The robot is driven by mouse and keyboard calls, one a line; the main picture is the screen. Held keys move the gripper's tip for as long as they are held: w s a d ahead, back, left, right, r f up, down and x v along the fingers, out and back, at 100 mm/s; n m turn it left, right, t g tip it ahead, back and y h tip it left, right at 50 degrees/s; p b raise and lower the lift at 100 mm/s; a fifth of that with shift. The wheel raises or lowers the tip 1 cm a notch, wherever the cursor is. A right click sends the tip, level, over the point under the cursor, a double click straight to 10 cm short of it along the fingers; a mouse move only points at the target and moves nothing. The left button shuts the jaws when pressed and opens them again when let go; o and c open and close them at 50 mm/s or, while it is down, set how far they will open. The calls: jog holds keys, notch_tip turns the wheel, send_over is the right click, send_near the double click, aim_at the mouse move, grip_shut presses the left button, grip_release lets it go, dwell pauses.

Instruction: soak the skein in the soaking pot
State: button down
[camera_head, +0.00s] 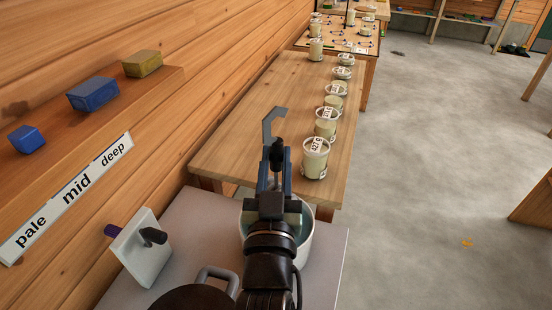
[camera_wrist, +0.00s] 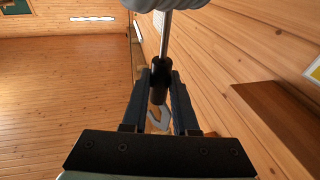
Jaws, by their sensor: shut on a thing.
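My gripper (camera_head: 275,170) is shut on the black handle (camera_wrist: 160,82) of a hooked tool. Its grey hook (camera_head: 269,122) sticks up beyond the fingers in the head view. I cannot tell whether the skein touches the pot.
Several labelled jars (camera_head: 315,160) line the right edge of the wooden bench (camera_head: 240,125). A shelf at left holds blue and olive blocks (camera_head: 92,94) above a "pale mid deep" sign (camera_head: 65,198). A white plate with a dark lever (camera_head: 145,247) stands left of the pot.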

aim_at(276, 148)
jog(key=shift+r, duration=0.15)
dwell(0.3)
notch_tip(276, 148, up, 3)
jog(key=p, duration=0.2)
jog(key=shift+p, duration=0.3)
